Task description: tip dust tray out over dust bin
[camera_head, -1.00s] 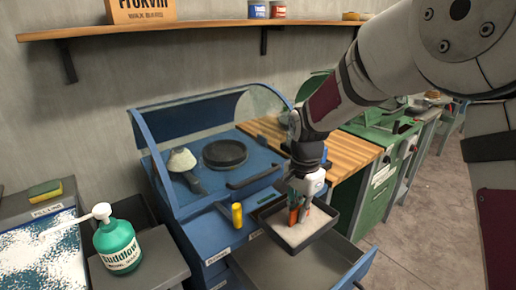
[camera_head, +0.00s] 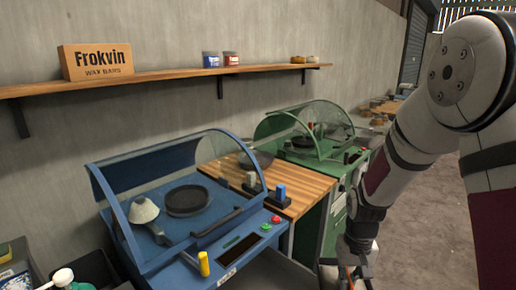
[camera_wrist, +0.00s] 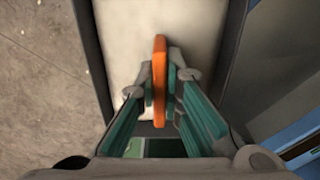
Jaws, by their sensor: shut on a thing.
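My gripper (camera_wrist: 160,95) is shut on an upright orange grip (camera_wrist: 160,60) of the dust tray. The dust tray (camera_wrist: 229,55) has dark grey walls and pale dust (camera_wrist: 130,45) on its floor in the wrist view. It looks roughly level, with the dust still in it. In the head view my gripper (camera_head: 356,270) is at the bottom right edge, partly cut off, and the tray is mostly out of view. I cannot make out the dust bin in either view.
A blue machine (camera_head: 185,255) with a clear hood stands left of my gripper. A wooden worktop (camera_head: 300,187) joins it to a green machine (camera_head: 335,165). A shelf (camera_head: 170,80) runs along the wall. Concrete floor (camera_head: 415,245) is open at the right.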

